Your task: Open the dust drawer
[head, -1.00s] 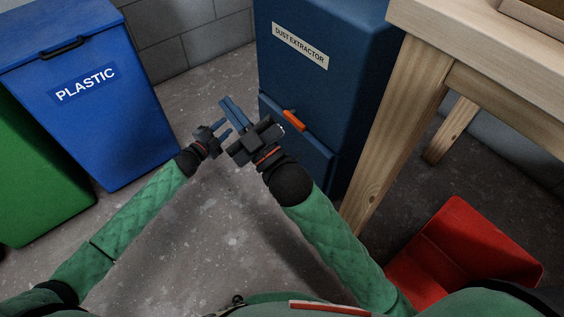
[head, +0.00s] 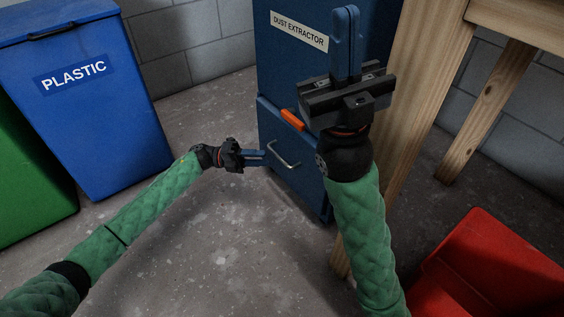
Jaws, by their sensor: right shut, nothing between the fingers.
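The blue dust extractor (head: 281,65) stands at the back centre. Its lower front is the dust drawer (head: 303,184), which looks closed, with a metal bar handle (head: 284,156). An orange latch (head: 292,119) sits near the drawer's top edge. My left gripper (head: 264,157) is low at the left of the handle, its fingers pointing right at the handle's left end; I cannot tell whether they touch it or how far apart they are. My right gripper (head: 345,40) is shut and empty, raised in front of the extractor's right side and hiding part of it.
A wooden bench (head: 432,75) stands close on the right, its leg beside the extractor. A red bin (head: 480,265) lies at the lower right. A blue plastic bin (head: 90,110) and a green bin (head: 30,175) stand on the left. The floor (head: 200,240) in front is clear.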

